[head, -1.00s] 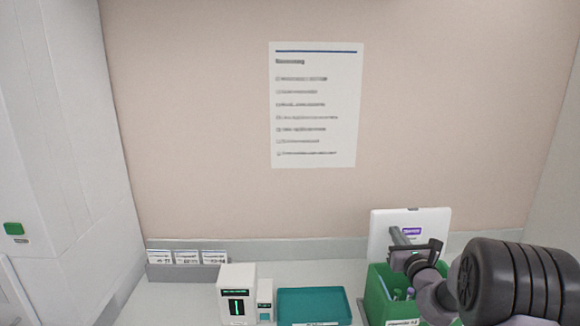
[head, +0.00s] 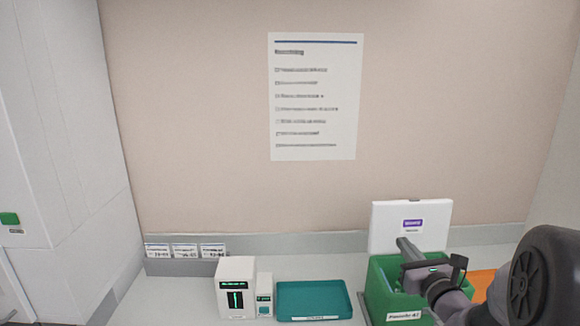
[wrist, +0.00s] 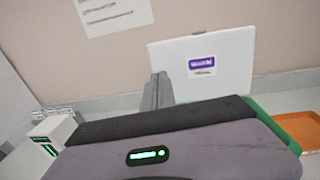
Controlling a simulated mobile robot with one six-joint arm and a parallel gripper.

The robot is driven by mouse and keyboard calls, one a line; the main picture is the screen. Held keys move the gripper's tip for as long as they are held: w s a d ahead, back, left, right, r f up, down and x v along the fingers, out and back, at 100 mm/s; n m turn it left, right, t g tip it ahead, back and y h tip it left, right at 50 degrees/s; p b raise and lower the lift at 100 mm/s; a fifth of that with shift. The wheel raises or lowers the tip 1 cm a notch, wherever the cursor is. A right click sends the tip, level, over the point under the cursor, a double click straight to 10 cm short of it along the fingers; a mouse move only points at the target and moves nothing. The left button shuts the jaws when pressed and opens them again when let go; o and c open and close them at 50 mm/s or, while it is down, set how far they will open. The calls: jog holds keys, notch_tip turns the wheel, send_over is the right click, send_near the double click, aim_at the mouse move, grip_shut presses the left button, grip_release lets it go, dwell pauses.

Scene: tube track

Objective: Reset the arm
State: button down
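My gripper (head: 405,246) is at the right of the head view, above and in front of the green bin (head: 388,302). Its grey fingers look closed together as one narrow bar, with nothing seen between them. In the wrist view the fingers (wrist: 158,92) point toward the white panel with a purple label (wrist: 220,55). That panel also stands behind the bin in the head view (head: 385,222). My arm covers part of the bin, and its inside is mostly hidden.
A teal tray (head: 313,314) lies left of the bin. Left of it stand a small white box (head: 264,306) and a larger white device (head: 236,303). An orange tray (head: 484,280) shows at the right behind my arm. Small labels (head: 184,251) line the back ledge.

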jog(key=s+a+r+n+g+y+b, duration=0.15)
jog(key=s+a+n+g+y, duration=0.4)
jog(key=a, duration=0.55)
jog(key=s+a+r+n+g+y+b, duration=0.1)
jog(key=s+a+r+n+g+y, duration=0.15)
jog(key=s+a+n, duration=0.6)
jog(key=s+a+f+n+g+h+b, duration=0.1)
jog(key=s+a+f+n+g, duration=0.15)
jog(key=s+n, duration=0.35)
jog(key=s+a+f+n+g+h, duration=0.1)
jog(key=s+a+f+n+g, duration=0.2)
jog(key=s, duration=0.4)
jog(key=s+d+f+n+t+h+b, duration=0.1)
jog(key=s+d+f+n+h, duration=0.3)
jog(key=s+d+n, duration=0.3)
jog(key=shift+s+h, duration=0.65)
jog(key=shift+h, duration=0.25)
jog(key=c, duration=2.2)
grip_release()
